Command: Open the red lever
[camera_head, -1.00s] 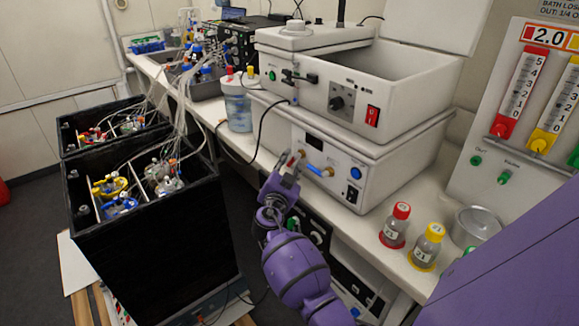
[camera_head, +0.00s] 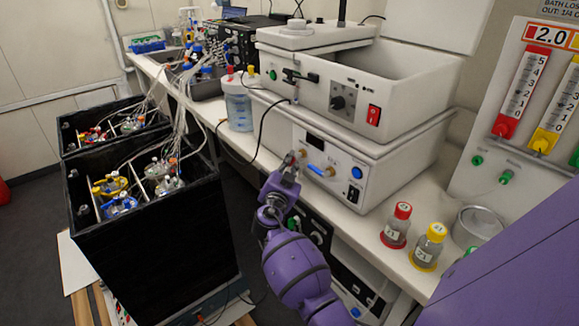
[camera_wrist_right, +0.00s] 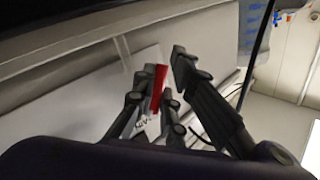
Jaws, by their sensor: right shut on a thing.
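The red lever (camera_wrist_right: 158,84) shows in the right wrist view as a short red bar on the pale front of a unit. My right gripper (camera_wrist_right: 164,70) has its black fingers on either side of the lever and is shut on it. In the head view my right gripper (camera_head: 295,160) is at the left part of the front of the lower white unit (camera_head: 345,192), left of a blue lever (camera_head: 316,170). My left gripper is not in view.
A white bath with an open basin (camera_head: 400,85) sits on the lower unit. Bottles with a red cap (camera_head: 402,210) and a yellow cap (camera_head: 436,232) stand right on the bench. A black box (camera_head: 150,240) with vessels and tubing stands left. A cable hangs near the gripper.

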